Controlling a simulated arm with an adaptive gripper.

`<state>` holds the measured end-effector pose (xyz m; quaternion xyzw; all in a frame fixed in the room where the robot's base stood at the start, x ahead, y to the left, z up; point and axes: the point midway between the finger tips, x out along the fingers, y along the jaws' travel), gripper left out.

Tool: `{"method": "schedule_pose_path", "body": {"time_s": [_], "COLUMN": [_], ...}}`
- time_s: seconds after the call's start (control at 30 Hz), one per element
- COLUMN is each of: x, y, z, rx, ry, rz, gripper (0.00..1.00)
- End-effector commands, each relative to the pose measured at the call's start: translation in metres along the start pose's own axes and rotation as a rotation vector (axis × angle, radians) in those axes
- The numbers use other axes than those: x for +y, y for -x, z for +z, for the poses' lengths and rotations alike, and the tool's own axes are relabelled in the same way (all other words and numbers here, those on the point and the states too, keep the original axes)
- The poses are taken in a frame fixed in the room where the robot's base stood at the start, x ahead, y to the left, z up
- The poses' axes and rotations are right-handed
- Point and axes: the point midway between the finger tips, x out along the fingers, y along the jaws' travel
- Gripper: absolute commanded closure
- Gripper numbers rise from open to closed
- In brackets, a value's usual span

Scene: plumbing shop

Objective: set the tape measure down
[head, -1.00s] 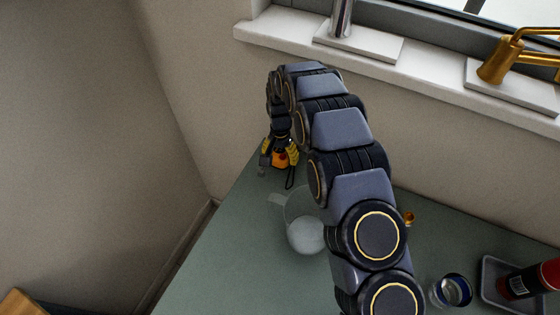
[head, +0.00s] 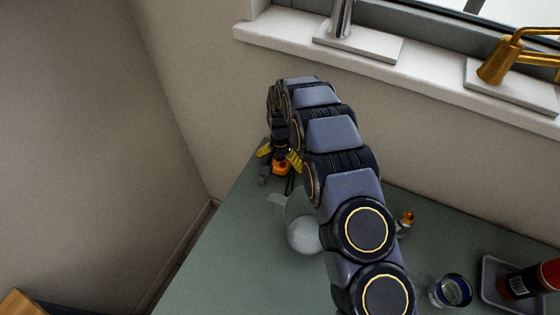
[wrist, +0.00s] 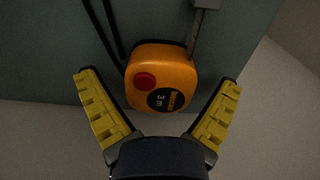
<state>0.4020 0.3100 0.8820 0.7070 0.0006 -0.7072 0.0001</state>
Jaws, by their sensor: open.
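The orange tape measure (wrist: 162,79), with a red button and a dark "3 m" label, rests on the green-grey bench top (wrist: 230,35) near its far left corner. In the head view the tape measure (head: 281,168) shows small below my wrist. My gripper (wrist: 160,95) is open, its yellow-padded fingers spread wide on either side of the tape measure. Both fingers stand clear of it with visible gaps. In the head view my gripper (head: 280,158) is partly hidden by my own arm.
A clear jug (head: 303,235) stands nearer on the bench, partly behind my arm. To the right are a small brass fitting (head: 406,219), a glass jar (head: 453,290) and a grey tray (head: 492,272) with a red-and-black can (head: 530,281). The wall (head: 215,130) rises close behind my gripper.

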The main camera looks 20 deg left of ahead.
Motion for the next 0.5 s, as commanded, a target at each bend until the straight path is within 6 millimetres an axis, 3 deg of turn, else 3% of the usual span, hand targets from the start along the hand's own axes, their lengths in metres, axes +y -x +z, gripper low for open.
{"method": "schedule_pose_path", "body": {"time_s": [0.27, 0.5], "x": [0.0, 0.0], "y": [0.019, 0.067], "z": [-0.001, -0.002], "rx": [0.002, 0.004], "ry": [0.0, -0.002], "rz": [-0.001, -0.003], "gripper": [0.07, 0.07]}}
